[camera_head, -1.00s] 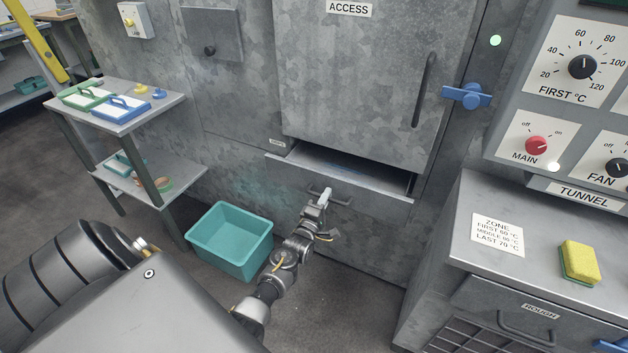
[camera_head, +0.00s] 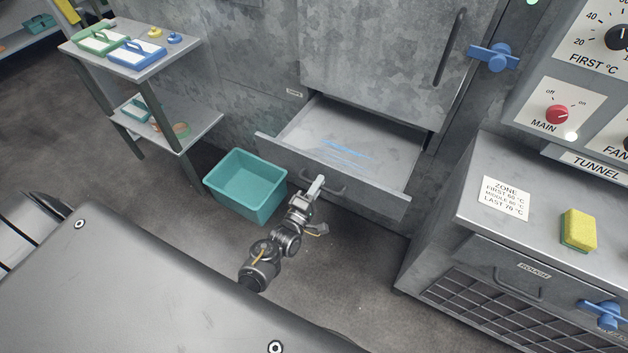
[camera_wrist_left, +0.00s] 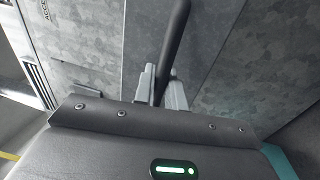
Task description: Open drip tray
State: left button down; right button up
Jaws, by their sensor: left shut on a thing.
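The drip tray (camera_head: 300,143) is a grey metal drawer low in the machine front. It stands well out from the machine, with blue streaks on its floor. Its dark bar handle (camera_head: 334,189) is on the front face. My left gripper (camera_head: 316,187) is at the left part of this handle and shut on it. In the left wrist view the handle bar (camera_wrist_left: 174,45) runs up from between the two fingers (camera_wrist_left: 160,88). My right gripper is not in view.
A teal bin (camera_head: 246,184) stands on the floor just left of the tray. A shelf cart (camera_head: 135,50) is at the upper left. A control cabinet (camera_head: 500,190) with a yellow sponge (camera_head: 578,230) stands at the right. Floor in front of the tray is clear.

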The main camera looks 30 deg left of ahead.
pick_arm(q)
jog(key=c, duration=1.8)
grip_release()
